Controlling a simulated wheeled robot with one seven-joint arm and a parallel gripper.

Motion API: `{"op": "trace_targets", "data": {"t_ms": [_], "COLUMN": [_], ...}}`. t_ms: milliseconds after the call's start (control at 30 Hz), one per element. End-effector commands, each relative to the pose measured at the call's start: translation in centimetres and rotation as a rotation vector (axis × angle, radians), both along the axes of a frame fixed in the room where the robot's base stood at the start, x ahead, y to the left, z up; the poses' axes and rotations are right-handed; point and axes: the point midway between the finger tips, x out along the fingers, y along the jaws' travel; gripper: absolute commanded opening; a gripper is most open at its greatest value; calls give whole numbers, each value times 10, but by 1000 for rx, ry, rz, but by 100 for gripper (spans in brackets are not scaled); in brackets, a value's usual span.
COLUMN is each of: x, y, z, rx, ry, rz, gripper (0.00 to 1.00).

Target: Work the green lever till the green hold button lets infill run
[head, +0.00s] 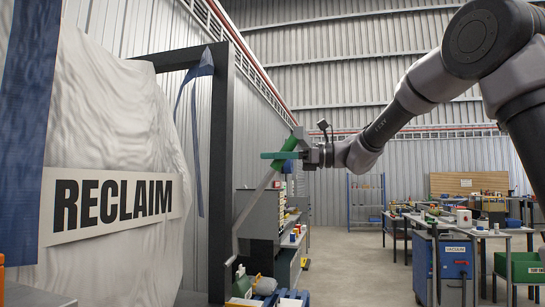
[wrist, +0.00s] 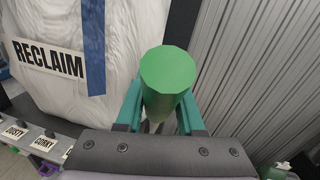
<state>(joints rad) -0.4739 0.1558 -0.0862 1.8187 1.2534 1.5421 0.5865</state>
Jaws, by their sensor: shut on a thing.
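The green lever's grip (head: 290,144) is at the upper end of a long grey rod that slants down to the left. In the wrist view the round end of the green lever (wrist: 168,72) fills the space between the teal fingers of my gripper (wrist: 160,108). The lever's lower end is near a cluttered bench, and its pivot is not clear. I cannot make out the green hold button in either view.
A white bulk bag marked RECLAIM (head: 110,140) hangs at the left beside a dark post (head: 218,170). A grey cabinet (head: 262,213) stands behind the lever. A blue VACUUM unit (head: 455,268) and workbenches are at the right. Clear floor (head: 350,255) lies between.

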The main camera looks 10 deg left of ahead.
Motion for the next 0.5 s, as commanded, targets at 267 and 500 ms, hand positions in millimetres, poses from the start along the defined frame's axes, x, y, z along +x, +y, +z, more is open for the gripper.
{"op": "trace_targets", "data": {"t_ms": [267, 500], "x": [0, 0], "y": [0, 17], "z": [0, 9], "rx": [0, -73], "ry": [0, 2], "rz": [-1, 8], "gripper": [0, 0]}}
